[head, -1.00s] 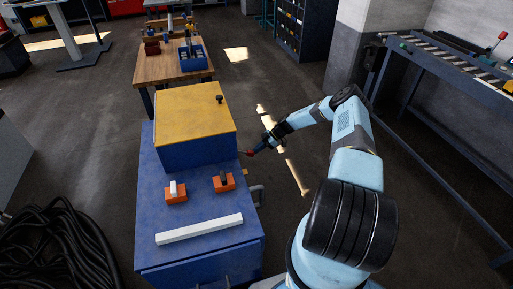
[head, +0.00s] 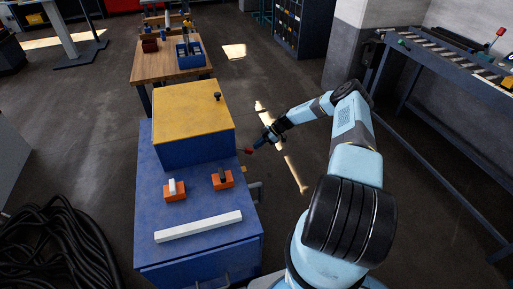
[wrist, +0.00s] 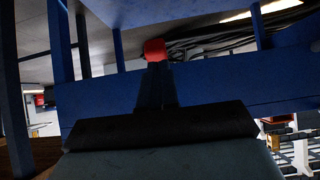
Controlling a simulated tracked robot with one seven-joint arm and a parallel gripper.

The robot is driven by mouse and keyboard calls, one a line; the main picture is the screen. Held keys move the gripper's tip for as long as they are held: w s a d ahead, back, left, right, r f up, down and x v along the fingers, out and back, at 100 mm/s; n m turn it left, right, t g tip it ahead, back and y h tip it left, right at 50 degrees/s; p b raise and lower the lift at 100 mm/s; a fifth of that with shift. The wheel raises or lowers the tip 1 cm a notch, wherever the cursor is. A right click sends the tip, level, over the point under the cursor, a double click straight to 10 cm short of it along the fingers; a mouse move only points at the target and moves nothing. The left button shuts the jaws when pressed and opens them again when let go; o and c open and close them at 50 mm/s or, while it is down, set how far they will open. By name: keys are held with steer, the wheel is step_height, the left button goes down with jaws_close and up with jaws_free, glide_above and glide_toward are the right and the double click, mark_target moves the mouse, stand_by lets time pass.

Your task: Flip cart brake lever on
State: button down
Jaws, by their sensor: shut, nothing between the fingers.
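The blue cart (head: 150,225) stands left of my arm in the head view. A small red knob (head: 247,151), seemingly the end of the brake lever, shows at the cart's right side, below the box's corner. My gripper (head: 256,146) is right beside the knob, pointing left at it. In the wrist view the red knob (wrist: 155,49) shows just beyond my fingertips (wrist: 156,66), in line with them. The fingers are together with nothing between them. I cannot tell whether they touch the knob. The rest of the lever is hidden.
A blue box with a yellow top (head: 192,108), two orange blocks (head: 174,190) (head: 222,179) and a white bar (head: 198,227) sit on the cart. A grey handle (head: 257,190) juts from its right side. Black cable (head: 60,245) lies left; the floor right of the gripper is clear.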

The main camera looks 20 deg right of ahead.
steer(key=d+f+v, duration=0.1)
steer(key=v, duration=1.1)
steer(key=shift+f, duration=0.2)
steer(key=shift+r, duration=0.1)
